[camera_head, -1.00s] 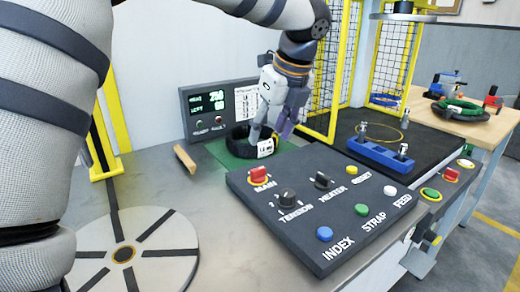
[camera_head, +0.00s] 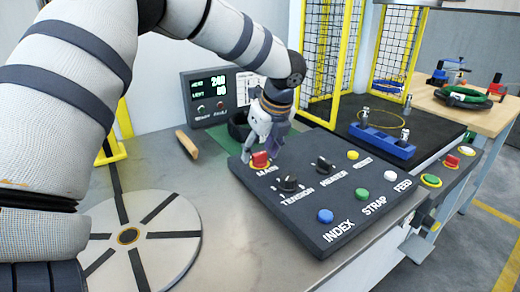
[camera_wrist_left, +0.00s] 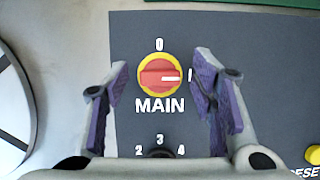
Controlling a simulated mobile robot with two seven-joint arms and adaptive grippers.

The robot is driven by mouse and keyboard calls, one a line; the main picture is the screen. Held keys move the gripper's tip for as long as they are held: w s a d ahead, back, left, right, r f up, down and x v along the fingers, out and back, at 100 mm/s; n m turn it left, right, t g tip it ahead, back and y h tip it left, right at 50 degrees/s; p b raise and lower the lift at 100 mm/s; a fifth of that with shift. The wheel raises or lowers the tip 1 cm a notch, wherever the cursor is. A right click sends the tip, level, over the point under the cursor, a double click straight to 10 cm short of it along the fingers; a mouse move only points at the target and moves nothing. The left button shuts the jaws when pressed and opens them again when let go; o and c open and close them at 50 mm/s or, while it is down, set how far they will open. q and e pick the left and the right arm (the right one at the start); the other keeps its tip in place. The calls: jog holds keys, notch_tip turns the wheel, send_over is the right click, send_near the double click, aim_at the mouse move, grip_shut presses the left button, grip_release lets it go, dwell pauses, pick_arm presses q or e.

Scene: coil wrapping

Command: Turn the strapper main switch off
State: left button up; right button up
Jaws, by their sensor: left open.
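The main switch (camera_head: 260,159) is a red rotary knob on a yellow ring, at the far left corner of the dark control panel (camera_head: 330,212). In the left wrist view the main switch (camera_wrist_left: 159,77) has its white pointer mark toward the I on the right; the 0 is above the knob. My left gripper (camera_head: 260,150) is at the switch. In the left wrist view the left gripper (camera_wrist_left: 160,92) is open, with its purple-padded fingers on either side of the knob, apart from it. My right gripper is not in view.
The panel also carries a tension knob (camera_head: 288,184), a heater knob (camera_head: 324,164) and several coloured buttons. A black coil (camera_head: 238,126) lies behind the gripper near the display box (camera_head: 210,96). A round turntable (camera_head: 150,240) is at front left.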

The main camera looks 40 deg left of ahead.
pick_arm(q)
jog(key=c, duration=1.2)
jog(key=shift+o, duration=0.3)
jog(key=n, duration=0.2)
jog(key=n+g, duration=0.1)
jog(key=n, duration=0.1)
jog(key=shift+w+f+g, duration=0.1)
jog(key=shift+g, duration=0.2)
jog(key=n+g+b, duration=0.1)
jog(key=n, duration=0.2)
jog(key=shift+f+n, duration=0.1)
jog(key=shift+n, duration=0.3)
jog(key=n+g+h+b, duration=0.1)
jog(key=n+g+b, duration=0.1)
jog(key=n, duration=0.3)
jog(key=shift+n+g+h+b, duration=0.3)
jog(key=shift+n+h, duration=0.2)
jog(key=shift+n, duration=0.75)
jog(key=shift+n+g+h+b, duration=0.25)
jog(key=shift+n+h, duration=0.25)
jog(key=shift+n, duration=0.75)
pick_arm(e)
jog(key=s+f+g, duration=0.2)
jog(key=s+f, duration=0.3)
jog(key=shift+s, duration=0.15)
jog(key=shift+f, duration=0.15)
